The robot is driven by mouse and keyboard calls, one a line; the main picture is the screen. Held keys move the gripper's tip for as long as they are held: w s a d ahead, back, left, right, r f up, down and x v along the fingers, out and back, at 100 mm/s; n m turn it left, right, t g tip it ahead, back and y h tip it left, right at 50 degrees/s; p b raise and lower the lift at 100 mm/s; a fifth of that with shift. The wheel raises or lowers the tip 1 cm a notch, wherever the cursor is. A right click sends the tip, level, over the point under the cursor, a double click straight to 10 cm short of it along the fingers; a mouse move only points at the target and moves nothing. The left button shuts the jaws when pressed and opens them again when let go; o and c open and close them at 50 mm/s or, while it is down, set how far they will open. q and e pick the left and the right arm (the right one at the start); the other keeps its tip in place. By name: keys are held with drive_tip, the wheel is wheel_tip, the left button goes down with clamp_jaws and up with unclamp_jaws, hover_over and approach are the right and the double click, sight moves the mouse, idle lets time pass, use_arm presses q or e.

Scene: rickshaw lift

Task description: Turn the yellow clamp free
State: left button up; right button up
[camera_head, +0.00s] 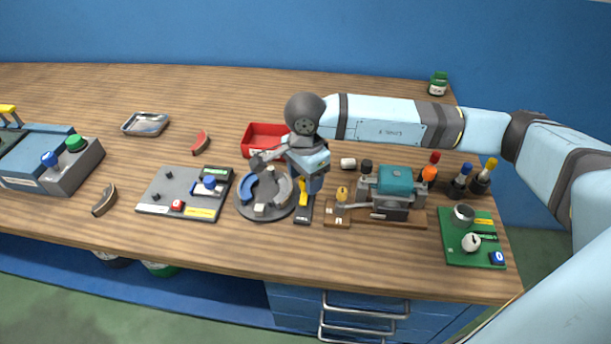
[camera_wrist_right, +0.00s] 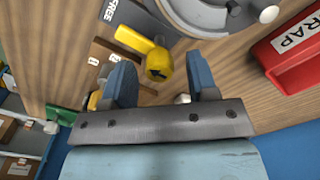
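The yellow clamp (camera_head: 303,191) is a small yellow knob with a lever on a dark narrow plate, right of the round grey fixture. In the right wrist view the clamp's knob (camera_wrist_right: 159,64) bears a black arrow, and its lever points up-left, towards a "FREE" label (camera_wrist_right: 112,11). My right gripper (camera_head: 315,184) hangs just above and beside the clamp. Its blue fingers (camera_wrist_right: 163,80) are open, with the knob showing beyond and between their tips. I cannot tell whether a finger touches it. My left gripper is not in view.
The round fixture (camera_head: 244,209) stands close on the left. A teal-topped machine (camera_head: 395,180) on a wooden base stands close on the right. A red "SCRAP" bin (camera_head: 262,130) lies behind. Bare tabletop lies in front of the clamp.

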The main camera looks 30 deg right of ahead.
wheel_tip(320, 180, up, 14)
idle(0.7)
drive_tip(key=shift+f, duration=0.15)
